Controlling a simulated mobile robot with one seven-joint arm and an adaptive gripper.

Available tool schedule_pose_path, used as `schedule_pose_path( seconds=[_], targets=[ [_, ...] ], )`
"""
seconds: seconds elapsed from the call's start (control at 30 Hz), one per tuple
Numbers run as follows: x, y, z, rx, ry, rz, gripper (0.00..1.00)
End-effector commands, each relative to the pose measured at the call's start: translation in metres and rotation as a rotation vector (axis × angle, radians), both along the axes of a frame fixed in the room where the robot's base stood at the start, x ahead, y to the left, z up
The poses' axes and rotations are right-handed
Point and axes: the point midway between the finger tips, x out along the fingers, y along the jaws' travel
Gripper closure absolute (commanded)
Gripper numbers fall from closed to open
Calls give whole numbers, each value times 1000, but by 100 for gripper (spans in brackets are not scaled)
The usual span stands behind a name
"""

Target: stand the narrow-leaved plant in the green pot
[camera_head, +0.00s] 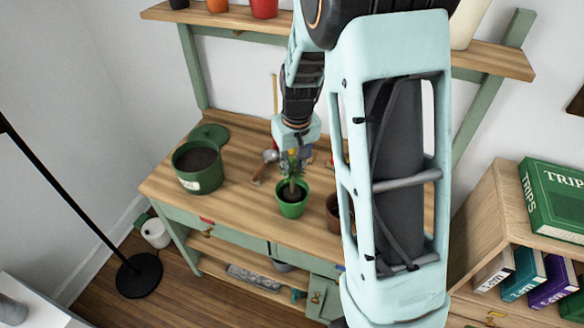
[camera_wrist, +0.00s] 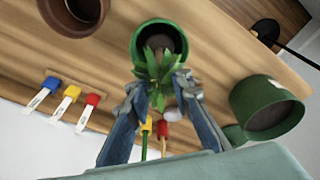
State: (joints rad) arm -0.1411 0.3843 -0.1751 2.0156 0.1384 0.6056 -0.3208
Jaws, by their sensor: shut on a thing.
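The narrow-leaved plant, with long green leaves, shows in the head view (camera_head: 291,172) and in the wrist view (camera_wrist: 157,72). My gripper (camera_head: 291,157) is shut on it from above; the fingers also show in the wrist view (camera_wrist: 160,92), one on each side of the leaves. The small green pot (camera_head: 292,210) stands upright on the bench directly below the plant. In the wrist view the pot (camera_wrist: 136,42) shows a dark inside, and the leaves overlap its near rim. The plant's lower end is hidden, so I cannot tell whether it rests in the pot.
A larger green pot with soil (camera_head: 198,178) stands at the bench's left, a green disc (camera_head: 209,136) behind it. A trowel (camera_head: 263,169) lies left of my gripper. A brown pot (camera_head: 333,215) stands right. Coloured-topped labels (camera_wrist: 72,93) lie on the bench (camera_head: 240,198).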

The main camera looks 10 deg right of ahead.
Motion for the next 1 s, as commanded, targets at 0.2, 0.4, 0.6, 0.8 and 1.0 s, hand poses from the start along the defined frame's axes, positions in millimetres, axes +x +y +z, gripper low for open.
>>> schedule_pose_path(
  seconds=[0.2, 0.4, 0.6, 0.8, 1.0],
  targets=[
    [0, 0, -3, 0, 0, 0, 100],
    [0, 0, -3, 0, 0, 1, 63],
    [0, 0, -3, 0, 0, 0, 63],
    [0, 0, 5, 0, -1, 0, 63],
    [-4, 0, 40, 1, -7, 1, 63]
  ],
)
